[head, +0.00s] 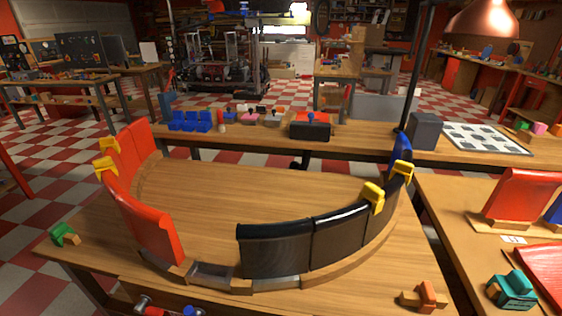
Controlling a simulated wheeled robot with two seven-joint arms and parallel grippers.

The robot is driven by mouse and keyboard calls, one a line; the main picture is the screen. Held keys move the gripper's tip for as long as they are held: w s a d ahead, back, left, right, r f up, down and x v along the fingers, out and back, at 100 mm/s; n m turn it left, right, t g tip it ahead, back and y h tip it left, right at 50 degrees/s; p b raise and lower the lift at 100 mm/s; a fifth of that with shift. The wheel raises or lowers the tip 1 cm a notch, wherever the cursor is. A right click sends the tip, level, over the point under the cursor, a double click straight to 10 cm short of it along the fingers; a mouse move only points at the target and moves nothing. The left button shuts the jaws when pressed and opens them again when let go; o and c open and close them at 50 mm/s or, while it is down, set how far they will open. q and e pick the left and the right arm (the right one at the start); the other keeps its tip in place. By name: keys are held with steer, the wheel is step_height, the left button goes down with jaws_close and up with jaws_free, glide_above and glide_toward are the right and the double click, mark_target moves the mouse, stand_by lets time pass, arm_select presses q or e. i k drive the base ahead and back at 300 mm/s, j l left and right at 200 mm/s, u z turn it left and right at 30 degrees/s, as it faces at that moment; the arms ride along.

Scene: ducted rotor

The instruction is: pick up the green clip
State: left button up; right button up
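A green clip (62,233) sits at a small wooden block (73,240) near the left edge of the front table (220,190). It stands apart from the curved ring of red and black panels. Neither of my grippers shows in the head view, so I cannot see their state.
Red panels (152,232) and black panels (275,250) stand in a curved wooden base, with yellow clips (373,196) on some joints. An orange clip (427,295) on wood lies front right. A teal object (512,290) sits on the right table. The ring's middle is clear.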

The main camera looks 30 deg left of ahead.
mark_target(56, 234)
steer(key=u, duration=2.55)
steer(key=z, duration=1.55)
steer(key=i+j+z, duration=0.1)
steer(key=j, duration=1.2)
